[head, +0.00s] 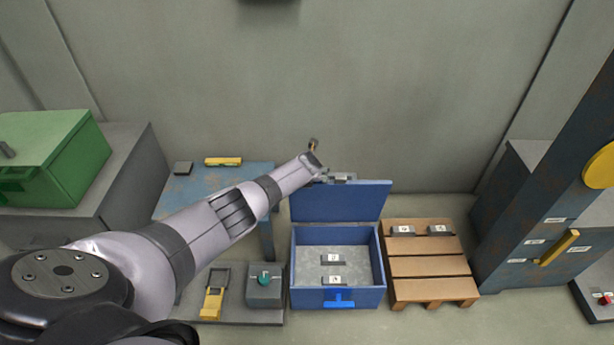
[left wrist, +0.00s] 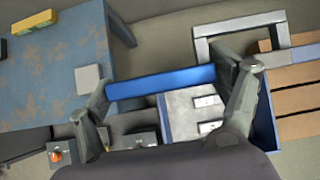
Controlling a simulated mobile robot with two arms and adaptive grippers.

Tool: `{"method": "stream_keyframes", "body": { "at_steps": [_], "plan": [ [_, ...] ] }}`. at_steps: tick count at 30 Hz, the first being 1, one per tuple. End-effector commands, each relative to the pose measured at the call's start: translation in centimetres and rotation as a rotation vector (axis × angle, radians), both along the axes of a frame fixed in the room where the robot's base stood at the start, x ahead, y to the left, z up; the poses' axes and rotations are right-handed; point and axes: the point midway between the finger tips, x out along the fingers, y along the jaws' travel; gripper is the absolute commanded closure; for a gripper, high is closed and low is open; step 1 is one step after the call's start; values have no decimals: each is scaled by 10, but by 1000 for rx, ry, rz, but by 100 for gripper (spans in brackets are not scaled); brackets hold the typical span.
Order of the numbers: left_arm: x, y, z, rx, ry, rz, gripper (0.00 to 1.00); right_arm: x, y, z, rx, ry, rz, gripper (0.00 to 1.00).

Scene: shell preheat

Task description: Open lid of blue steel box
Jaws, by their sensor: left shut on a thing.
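The blue steel box (head: 337,298) stands on the floor. Its lid (head: 340,202) stands raised at the back, and the grey inside shows with two small labelled blocks (head: 331,260) (head: 335,280). My left gripper (head: 338,178) is at the lid's top edge, small and partly hidden by its own arm. In the left wrist view, the fingers of my left gripper (left wrist: 163,80) lie at the two ends of a blue bar (left wrist: 160,84) at the lid, and the gripper is shut on it. My right gripper is not in view.
A wooden pallet (head: 430,266) with two small blocks is right of the box. A blue table (head: 185,200) and a grey box with a green knob (head: 264,290) are at left. A green case (head: 55,150) sits on a grey cabinet. A blue-grey machine (head: 535,240) stands at right.

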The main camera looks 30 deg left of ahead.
Motion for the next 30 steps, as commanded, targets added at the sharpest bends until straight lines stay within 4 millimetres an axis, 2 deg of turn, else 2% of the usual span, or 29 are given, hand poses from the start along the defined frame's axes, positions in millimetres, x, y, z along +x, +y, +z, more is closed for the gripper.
{"method": "stream_keyframes", "body": {
  "at_steps": [4,5,9,12,23,30],
  "plan": [
    [2,2,4,6,-7,-2,66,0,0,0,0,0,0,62],
    [2,2,4,6,-7,-2,14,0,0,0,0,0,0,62],
    [2,1,3,4,-5,-2,5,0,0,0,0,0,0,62],
    [1,1,2,3,-3,-2,0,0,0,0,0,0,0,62],
    [0,0,1,1,-1,-1,0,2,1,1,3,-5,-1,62],
    [-5,-3,10,1,-3,-2,0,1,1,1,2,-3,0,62]
  ]
}}
